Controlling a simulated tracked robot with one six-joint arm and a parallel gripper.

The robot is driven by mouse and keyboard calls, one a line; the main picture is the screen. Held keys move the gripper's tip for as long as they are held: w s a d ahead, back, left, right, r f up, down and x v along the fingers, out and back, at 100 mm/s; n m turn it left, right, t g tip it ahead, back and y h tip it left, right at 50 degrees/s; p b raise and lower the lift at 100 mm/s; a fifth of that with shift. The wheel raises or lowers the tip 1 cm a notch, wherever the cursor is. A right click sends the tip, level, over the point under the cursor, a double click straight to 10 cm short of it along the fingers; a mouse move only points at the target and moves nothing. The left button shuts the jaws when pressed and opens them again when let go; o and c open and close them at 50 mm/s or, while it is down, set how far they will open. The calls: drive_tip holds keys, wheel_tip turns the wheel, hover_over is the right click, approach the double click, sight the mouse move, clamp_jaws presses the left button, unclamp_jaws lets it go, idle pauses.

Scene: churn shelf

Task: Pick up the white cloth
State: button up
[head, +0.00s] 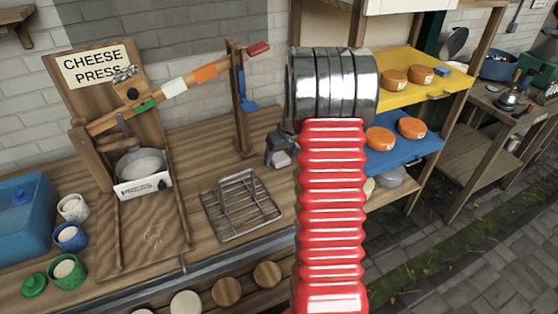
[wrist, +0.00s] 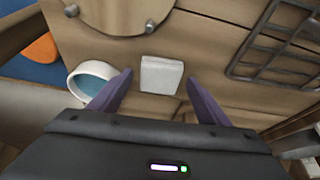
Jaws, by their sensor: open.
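The white cloth (wrist: 161,74) shows in the wrist view as a small, folded, squarish piece lying flat on the wooden counter. My gripper (wrist: 159,82) is open, with its two dark purple fingers spread to the left and right of the cloth. The cloth's near edge lies between the fingertips, and I see no grip on it. How high the fingers are above the counter I cannot tell. In the head view my gripper (head: 279,150) is a dark shape beside the red arm sleeve, which hides much of that area. I cannot make out the cloth there for sure.
A white bowl with a blue inside (wrist: 91,82) stands close to the left finger. A wire rack (head: 240,205) lies on the counter, also in the wrist view (wrist: 275,48). The cheese press (head: 125,150) stands at left, shelves with orange cheeses (head: 394,80) at right.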

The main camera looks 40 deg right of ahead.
sight(281, 158)
drive_tip(key=shift+c, duration=0.3)
drive_tip(key=c, duration=1.1)
wheel_tip(281, 158, up, 10)
drive_tip(key=shift+r, duration=0.1)
idle(0.5)
drive_tip(key=o, duration=0.5)
drive_tip(key=shift+c, duration=0.2)
drive_tip(key=c, duration=0.3)
